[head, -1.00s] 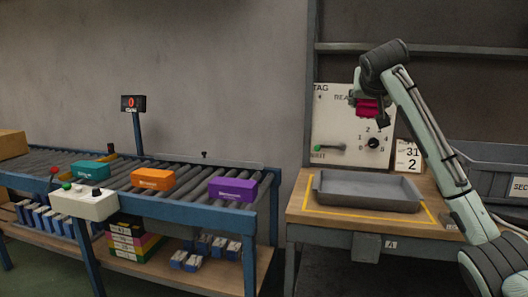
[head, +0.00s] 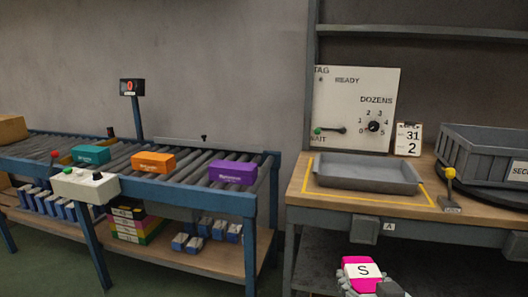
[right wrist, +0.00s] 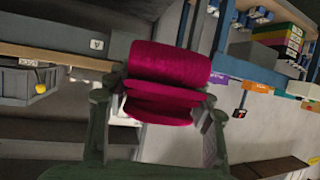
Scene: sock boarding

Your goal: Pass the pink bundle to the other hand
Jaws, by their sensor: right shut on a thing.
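The pink bundle (head: 360,274) is at the bottom of the head view, right of centre, with a white label marked S facing up. In the right wrist view the bundle (right wrist: 165,75) shows as folded, dark pink layers between the fingers. My right gripper (head: 368,286) is shut on the bundle, low in front of the workbench. It also shows in the right wrist view (right wrist: 160,105), with a finger on each side of the bundle. Most of the right gripper is cut off by the head view's lower edge. My left gripper is in neither view.
A grey tray (head: 366,188) sits inside a yellow outline on the workbench (head: 300,196). A grey crate (head: 470,155) and a yellow-knobbed lever (head: 450,185) are at the right. A roller conveyor (head: 200,195) at the left carries teal, orange and purple boxes.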

